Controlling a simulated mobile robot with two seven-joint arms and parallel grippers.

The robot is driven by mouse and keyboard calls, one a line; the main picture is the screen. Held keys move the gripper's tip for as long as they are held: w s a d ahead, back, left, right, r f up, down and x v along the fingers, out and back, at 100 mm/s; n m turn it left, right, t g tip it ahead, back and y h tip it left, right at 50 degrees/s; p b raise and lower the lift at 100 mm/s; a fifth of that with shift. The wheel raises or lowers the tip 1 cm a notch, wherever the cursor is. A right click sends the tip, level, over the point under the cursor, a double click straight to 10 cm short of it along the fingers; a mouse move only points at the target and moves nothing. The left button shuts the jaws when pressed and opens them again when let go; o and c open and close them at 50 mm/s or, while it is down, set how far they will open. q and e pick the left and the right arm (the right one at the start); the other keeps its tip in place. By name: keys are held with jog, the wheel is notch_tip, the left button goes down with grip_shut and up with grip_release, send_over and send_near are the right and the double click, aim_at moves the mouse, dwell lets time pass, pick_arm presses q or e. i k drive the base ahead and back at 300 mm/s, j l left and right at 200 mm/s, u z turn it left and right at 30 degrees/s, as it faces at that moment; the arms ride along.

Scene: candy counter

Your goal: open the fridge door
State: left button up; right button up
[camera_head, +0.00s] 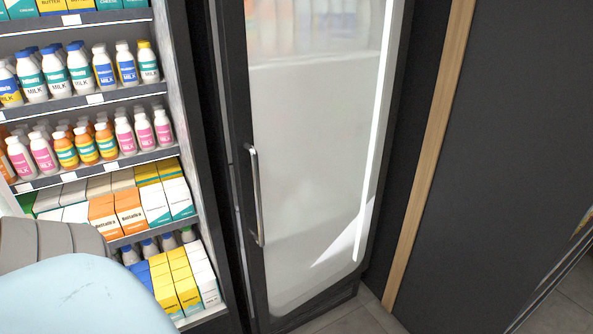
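The fridge door (310,170) has a dark frame around a frosted, whitish glass panel and looks shut. Its vertical metal bar handle (256,195) is on the left side of the door frame. Blurred bottle shapes show faintly through the upper glass. Neither of my grippers is in view. Part of my own arm or body, light blue and grey, shows at the lower left, apart from the door and handle in the picture.
An open shelf unit (181,130) stands left of the fridge, with milk bottles (82,75) and cartons (130,210) on several levels. A dark wall panel (500,130) with a wooden strip (430,150) is on the right. Tiled floor (355,318) shows at the bottom.

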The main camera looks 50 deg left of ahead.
aim_at(231, 14)
jog(key=u, duration=1.25)
